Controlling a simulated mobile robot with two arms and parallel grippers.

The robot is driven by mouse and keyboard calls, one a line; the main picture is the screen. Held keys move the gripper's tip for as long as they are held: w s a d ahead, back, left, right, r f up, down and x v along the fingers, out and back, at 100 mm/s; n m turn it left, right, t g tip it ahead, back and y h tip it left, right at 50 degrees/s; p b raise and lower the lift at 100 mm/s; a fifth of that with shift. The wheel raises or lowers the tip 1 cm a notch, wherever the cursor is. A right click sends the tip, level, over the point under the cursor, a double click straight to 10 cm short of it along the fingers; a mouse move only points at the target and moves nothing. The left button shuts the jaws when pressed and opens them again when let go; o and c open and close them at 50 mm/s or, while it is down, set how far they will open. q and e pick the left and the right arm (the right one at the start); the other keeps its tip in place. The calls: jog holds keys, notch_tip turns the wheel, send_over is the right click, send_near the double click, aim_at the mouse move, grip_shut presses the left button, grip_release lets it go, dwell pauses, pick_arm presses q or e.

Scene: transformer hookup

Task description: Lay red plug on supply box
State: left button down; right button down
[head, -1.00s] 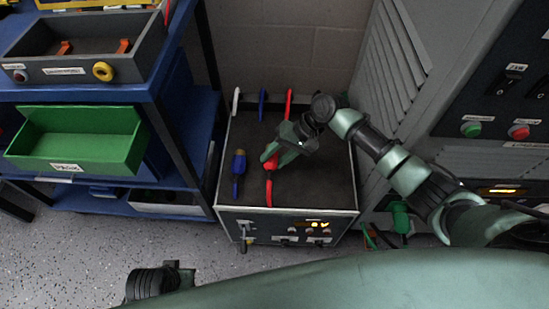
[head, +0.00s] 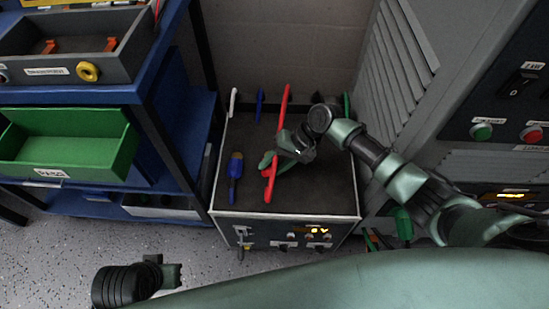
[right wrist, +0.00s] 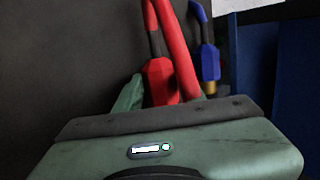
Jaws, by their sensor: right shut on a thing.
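The red plug (right wrist: 161,82) is in the jaws of my right gripper (head: 268,163), with its red lead (head: 283,115) running towards the back of the supply box (head: 315,196). The right wrist view shows the plug and a red length beside it, close above the gripper body. The gripper is over the dark top of the supply box; whether the plug touches the top I cannot tell. My left gripper (head: 172,275) is low at the left, over the floor and away from the box; its jaws are unclear.
A blue plug (head: 236,168) lies on the box top left of the red one; it also shows in the right wrist view (right wrist: 209,62). White, blue and green leads hang at the box's back edge. A blue shelf (head: 165,110) with a green bin (head: 60,165) stands left, a grey cabinet (head: 455,85) right.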

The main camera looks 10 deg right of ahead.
jog(key=shift+f, duration=0.3)
